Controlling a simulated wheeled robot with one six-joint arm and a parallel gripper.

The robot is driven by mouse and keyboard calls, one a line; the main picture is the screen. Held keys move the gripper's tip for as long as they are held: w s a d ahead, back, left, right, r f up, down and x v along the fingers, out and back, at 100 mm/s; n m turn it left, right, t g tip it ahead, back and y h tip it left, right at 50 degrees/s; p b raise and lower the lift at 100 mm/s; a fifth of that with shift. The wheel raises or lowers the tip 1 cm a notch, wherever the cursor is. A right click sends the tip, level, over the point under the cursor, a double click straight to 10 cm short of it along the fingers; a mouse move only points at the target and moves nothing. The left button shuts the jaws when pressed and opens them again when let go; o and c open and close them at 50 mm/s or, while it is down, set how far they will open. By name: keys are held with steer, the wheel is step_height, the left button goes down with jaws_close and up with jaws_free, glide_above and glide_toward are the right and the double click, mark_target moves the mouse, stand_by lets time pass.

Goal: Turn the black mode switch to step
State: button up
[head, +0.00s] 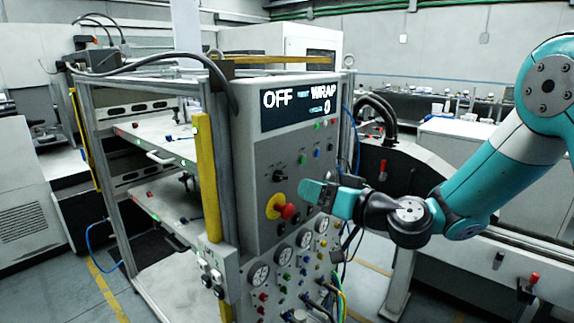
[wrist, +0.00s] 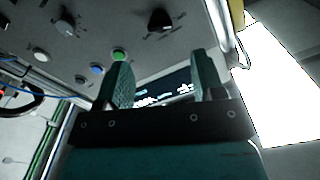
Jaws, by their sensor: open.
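The black mode switch (head: 278,177) sits on the grey control panel (head: 262,235), below the display. In the wrist view the black switch (wrist: 160,21) is at the top, with small printed marks around it too small to read. My gripper (head: 314,193) is just right of the switch in the head view, in front of the panel. In the wrist view my gripper (wrist: 160,75) is open, its two teal fingers apart with nothing between them. The switch lies beyond the fingertips, apart from them. The display (head: 298,103) reads OFF and WRAP.
A red stop button (head: 287,211) on a yellow base sticks out below the switch. Green (wrist: 119,54) and blue (wrist: 97,68) buttons and a dark knob (wrist: 65,24) are nearby. Gauges (head: 259,275) and hoses are lower down. A yellow post (head: 207,175) stands left of the panel.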

mark_target(284, 178)
steer(key=p+x, duration=0.1)
steer(key=x, duration=0.2)
steer(key=p+x, duration=0.2)
steer(key=x, duration=0.1)
steer(key=shift+w+a+r, duration=0.2)
steer(key=shift+a, duration=0.15)
steer(key=shift+w+a+f+p, duration=0.2)
steer(key=shift+w+a+p, duration=0.25)
steer(key=shift+a+p, duration=0.1)
steer(key=shift+c, duration=0.3)
steer(key=c, duration=0.9)
steer(key=shift+o, duration=0.2)
